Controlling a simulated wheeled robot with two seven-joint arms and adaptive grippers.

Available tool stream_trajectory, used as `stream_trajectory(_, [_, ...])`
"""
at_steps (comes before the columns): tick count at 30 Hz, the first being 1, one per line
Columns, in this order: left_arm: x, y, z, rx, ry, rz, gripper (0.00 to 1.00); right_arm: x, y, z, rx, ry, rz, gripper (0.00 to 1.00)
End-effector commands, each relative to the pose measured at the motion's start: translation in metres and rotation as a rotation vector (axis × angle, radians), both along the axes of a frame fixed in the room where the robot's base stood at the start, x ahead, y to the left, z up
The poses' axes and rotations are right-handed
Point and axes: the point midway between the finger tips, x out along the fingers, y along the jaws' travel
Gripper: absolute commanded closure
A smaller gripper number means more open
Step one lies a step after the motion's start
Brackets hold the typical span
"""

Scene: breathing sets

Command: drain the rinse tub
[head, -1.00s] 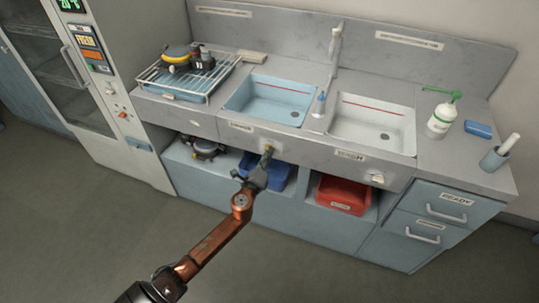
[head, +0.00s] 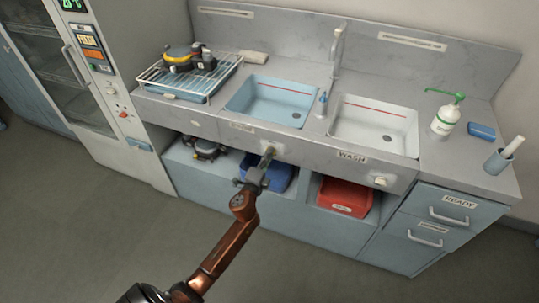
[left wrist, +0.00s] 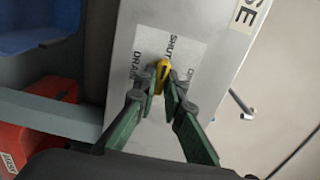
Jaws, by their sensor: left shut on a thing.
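The rinse tub (head: 268,100) is the light blue left basin in the counter, with a red line on its back wall and a dark drain hole; I cannot tell how much water it holds. Below it on the counter front is the drain valve, partly hidden by my left gripper (head: 268,157). In the left wrist view its yellow lever (left wrist: 163,72) sits between the fingertips of my left gripper (left wrist: 160,88), which is shut on it. The plate (left wrist: 183,52) behind it reads DRAIN and SHUT, with a third word partly hidden. My right gripper is not in view.
The white wash tub (head: 375,128) is to the right, with its own knob (head: 382,181). A blue bin (head: 281,176) and a red bin (head: 343,197) stand on the shelf below. A drying rack (head: 190,80) is at left. The floor in front is clear.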

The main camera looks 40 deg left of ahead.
Motion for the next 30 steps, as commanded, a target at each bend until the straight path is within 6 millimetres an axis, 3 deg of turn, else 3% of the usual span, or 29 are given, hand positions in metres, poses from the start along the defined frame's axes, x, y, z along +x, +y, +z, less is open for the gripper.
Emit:
stream_trajectory(12, [-0.0003,0.0001,-0.0013,-0.011,-0.001,0.001,1.0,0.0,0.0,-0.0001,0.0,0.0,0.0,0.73])
stream_trajectory(13, [-0.0003,0.0001,-0.0013,-0.011,-0.001,0.001,0.9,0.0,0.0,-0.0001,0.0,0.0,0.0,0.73])
stream_trajectory(20, [-0.0002,0.0,-0.0008,-0.009,-0.001,0.0,0.74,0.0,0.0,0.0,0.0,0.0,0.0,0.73])
stream_trajectory(30, [-0.0028,-0.0006,-0.0005,-0.008,-0.001,0.0,0.73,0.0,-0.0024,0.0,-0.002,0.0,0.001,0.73])
